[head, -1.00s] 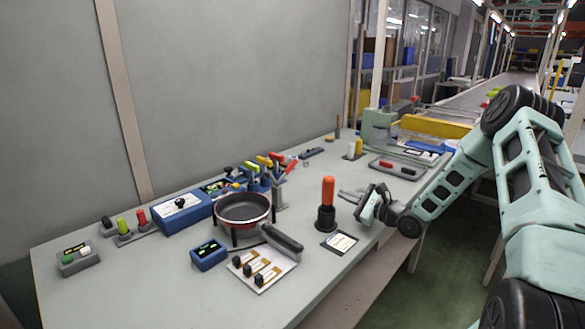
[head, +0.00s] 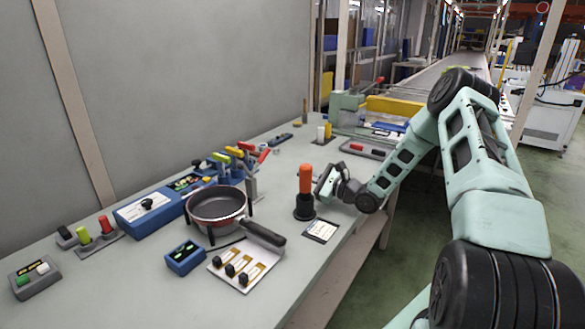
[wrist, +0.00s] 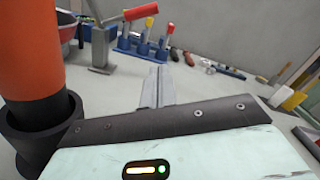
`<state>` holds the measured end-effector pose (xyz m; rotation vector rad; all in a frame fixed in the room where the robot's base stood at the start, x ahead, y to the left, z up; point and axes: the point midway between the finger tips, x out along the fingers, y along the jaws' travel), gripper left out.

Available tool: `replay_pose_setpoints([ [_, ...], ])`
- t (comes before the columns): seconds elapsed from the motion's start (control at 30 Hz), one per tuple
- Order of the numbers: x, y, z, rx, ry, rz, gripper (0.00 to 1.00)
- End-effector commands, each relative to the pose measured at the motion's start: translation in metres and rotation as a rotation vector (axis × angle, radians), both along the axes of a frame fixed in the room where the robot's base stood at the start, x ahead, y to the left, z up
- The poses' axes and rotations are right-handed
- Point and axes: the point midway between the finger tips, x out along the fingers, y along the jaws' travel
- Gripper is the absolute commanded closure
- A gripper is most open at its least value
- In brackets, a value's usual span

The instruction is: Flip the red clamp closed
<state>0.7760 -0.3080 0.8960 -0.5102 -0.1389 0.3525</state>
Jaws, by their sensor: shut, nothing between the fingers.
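The red clamp has a red lever handle (head: 263,155) on a grey post (head: 251,186), behind and right of the pan. In the wrist view the red handle (wrist: 141,12) sticks out to the right from its grey lever, raised and slightly tilted, above the grey clamp body (wrist: 101,46). My gripper (wrist: 155,86) is shut and empty, its fingers pointing toward the bench back. The clamp is ahead and left of the fingertips, apart from them. In the head view my gripper (head: 320,183) is just right of the orange-handled tool, its fingertips hard to make out.
The orange-handled tool in a black cup (head: 305,205) stands close left of my gripper and also fills the left of the wrist view (wrist: 30,60). The pan (head: 217,204) stands on a support.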

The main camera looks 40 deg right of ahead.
Motion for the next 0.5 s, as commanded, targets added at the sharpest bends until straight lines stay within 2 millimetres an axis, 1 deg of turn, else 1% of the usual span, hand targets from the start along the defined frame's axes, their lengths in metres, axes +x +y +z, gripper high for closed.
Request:
replay_pose_setpoints([
  [0.4,0.076,0.032,0.005,-0.001,-0.001,0.004,1.0],
  [0.47,0.087,0.036,0.005,0.0,-0.001,0.002,1.0],
  [0.5,0.085,0.039,0.015,0.0,-0.001,0.002,1.0],
])
